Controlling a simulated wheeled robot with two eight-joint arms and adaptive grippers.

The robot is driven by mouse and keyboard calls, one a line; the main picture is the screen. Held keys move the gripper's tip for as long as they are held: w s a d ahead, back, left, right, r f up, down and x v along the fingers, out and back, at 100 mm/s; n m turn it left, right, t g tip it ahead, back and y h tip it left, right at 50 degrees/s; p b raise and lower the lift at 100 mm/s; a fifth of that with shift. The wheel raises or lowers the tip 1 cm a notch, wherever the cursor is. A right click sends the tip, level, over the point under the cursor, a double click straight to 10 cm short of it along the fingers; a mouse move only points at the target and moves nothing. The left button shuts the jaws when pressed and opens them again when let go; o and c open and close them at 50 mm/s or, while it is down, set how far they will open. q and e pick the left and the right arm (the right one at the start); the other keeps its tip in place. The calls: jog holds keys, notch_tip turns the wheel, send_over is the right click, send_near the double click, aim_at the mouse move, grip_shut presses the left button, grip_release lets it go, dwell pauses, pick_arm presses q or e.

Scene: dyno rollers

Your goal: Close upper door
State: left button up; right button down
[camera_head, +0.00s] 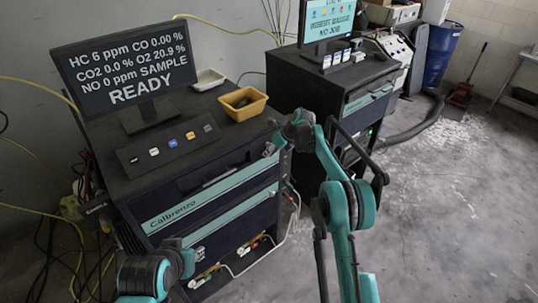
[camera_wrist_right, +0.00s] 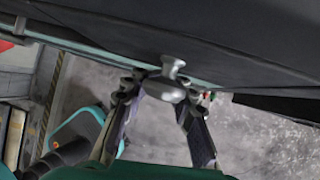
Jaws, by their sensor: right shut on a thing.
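The dark cabinet labelled Calbrenzo (camera_head: 130,190) stands at the left in the head view. Its upper door (camera_head: 235,186) has a teal strip along its front, and a dark gap shows above the strip. My right gripper (camera_head: 271,150) is at the right end of this upper front. In the right wrist view, the fingers of my right gripper (camera_wrist_right: 158,88) are closed around a round metal knob (camera_wrist_right: 173,66) on a dark panel. My left arm comes in at the bottom left, close to the cabinet's front; its fingers cannot be made out.
On the cabinet top are a monitor (camera_head: 125,75), a yellow tray (camera_head: 243,104), a white tray (camera_head: 208,79) and a button panel (camera_head: 168,145). A second cabinet (camera_head: 335,85) stands behind to the right. The grey floor (camera_head: 450,200) at the right is mostly clear.

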jog(key=shift+w+a+r, duration=0.1)
jog(key=shift+a+r, duration=0.1)
jog(key=c, duration=1.2)
grip_release()
jog(key=shift+a, duration=0.1)
jog(key=v, duration=1.2)
jog(key=shift+f, duration=0.1)
jog(key=shift+d, duration=0.2)
